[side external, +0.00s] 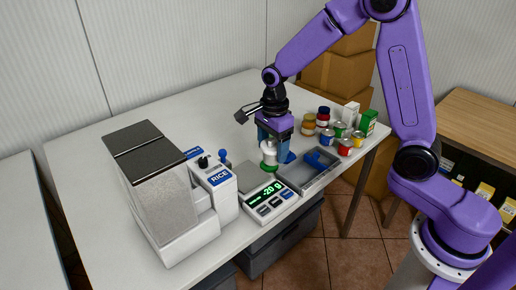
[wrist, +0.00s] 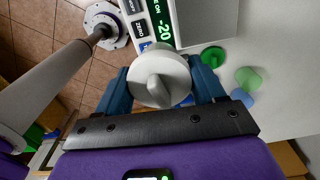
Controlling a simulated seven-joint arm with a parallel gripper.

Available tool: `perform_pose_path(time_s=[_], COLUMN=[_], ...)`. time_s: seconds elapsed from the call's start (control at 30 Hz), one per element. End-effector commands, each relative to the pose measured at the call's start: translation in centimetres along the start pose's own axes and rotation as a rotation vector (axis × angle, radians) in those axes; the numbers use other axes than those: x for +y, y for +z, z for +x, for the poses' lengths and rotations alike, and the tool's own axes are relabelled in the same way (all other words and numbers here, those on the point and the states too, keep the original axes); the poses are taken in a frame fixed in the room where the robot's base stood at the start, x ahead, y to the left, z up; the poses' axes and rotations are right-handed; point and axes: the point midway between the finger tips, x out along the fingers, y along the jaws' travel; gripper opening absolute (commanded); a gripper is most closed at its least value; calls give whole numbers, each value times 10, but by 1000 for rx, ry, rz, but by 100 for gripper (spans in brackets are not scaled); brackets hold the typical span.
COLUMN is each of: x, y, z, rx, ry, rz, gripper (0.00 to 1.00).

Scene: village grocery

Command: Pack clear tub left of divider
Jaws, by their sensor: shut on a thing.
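My gripper (side external: 276,150) is shut on a pale tub (side external: 268,147) with a white top, held above the table between the scale and the tray. In the wrist view the tub (wrist: 160,72) shows as a round white lid with a raised grip between my blue fingers; its body is mostly hidden, so I cannot tell how clear it is. The grey tray (side external: 293,183) sits just right of the scale. A blue piece (side external: 318,158) stands in it; I cannot tell whether it is the divider.
The scale (side external: 270,201) reads -20 g. A rice dispenser (side external: 165,195) stands left of it. A green disc (wrist: 213,56) lies near the scale. Several jars and cans (side external: 345,145) stand behind the tray. The table's back left is clear.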

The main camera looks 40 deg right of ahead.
Motion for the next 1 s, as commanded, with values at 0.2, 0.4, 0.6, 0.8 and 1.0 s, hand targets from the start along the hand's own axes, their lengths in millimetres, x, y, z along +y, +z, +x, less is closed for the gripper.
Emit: perform_pose_path(time_s=[0.2, 0.4, 0.6, 0.8, 1.0], x=[29, 41, 28, 4, -7], y=[-6, -10, -37, -89, -129], z=[-14, -19, -2, 34, 62], rx=[-1, -1, 1, 1, 0], ry=[-2, -2, 5, 7, 4], rz=[0, 1, -5, -28, -51], gripper=[37, 37, 37, 37, 37])
